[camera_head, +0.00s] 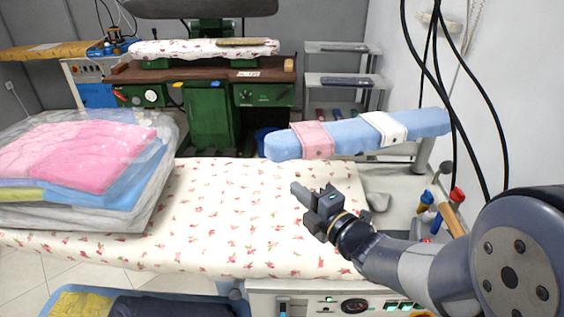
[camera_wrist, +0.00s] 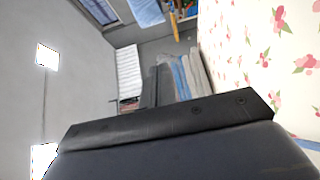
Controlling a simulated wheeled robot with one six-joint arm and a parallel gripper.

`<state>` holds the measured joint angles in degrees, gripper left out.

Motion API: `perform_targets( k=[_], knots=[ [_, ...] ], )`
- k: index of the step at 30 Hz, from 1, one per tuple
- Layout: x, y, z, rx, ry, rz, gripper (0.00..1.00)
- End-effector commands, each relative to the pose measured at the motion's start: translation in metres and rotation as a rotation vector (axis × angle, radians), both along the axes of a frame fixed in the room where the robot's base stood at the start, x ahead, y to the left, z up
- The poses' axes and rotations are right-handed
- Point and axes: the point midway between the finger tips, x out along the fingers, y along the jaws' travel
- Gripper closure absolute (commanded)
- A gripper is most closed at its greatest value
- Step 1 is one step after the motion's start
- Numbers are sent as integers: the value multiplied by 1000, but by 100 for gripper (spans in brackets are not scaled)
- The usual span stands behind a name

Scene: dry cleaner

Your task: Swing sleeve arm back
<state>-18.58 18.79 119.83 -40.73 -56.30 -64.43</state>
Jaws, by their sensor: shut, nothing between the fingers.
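The sleeve arm (camera_head: 350,136) is a long, light blue padded board in the head view, extending from above the right part of the ironing table toward the right wall. A pink cuff (camera_head: 312,140) and a white cuff (camera_head: 384,128) are wrapped around it. My gripper (camera_head: 298,190) is shut and empty, in front of and below the sleeve arm's left end, apart from it in the picture. It is over the flowered table cover. I cannot make out the sleeve arm clearly in the wrist view.
The flowered ironing table (camera_head: 225,225) has a clear middle. Bagged folded clothes (camera_head: 80,165) lie on its left. Bottles and a brush stand in a caddy (camera_head: 425,228) at right. Black cables (camera_head: 440,80) hang by the right wall. A green press (camera_head: 210,110) stands behind.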

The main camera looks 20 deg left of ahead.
Motion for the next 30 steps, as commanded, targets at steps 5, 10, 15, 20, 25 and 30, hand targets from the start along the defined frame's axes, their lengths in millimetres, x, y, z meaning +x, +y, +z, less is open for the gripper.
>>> perform_targets(
  k=[5,10,15,20,25,30],
  knots=[
    [21,29,1,0,1,4,100],
    [42,55,1,-2,1,3,100],
    [66,64,2,-2,0,-2,100],
    [82,66,1,0,0,-1,100],
    [88,66,0,-1,-1,0,100],
    [89,66,0,-1,-1,0,100]
  ],
)
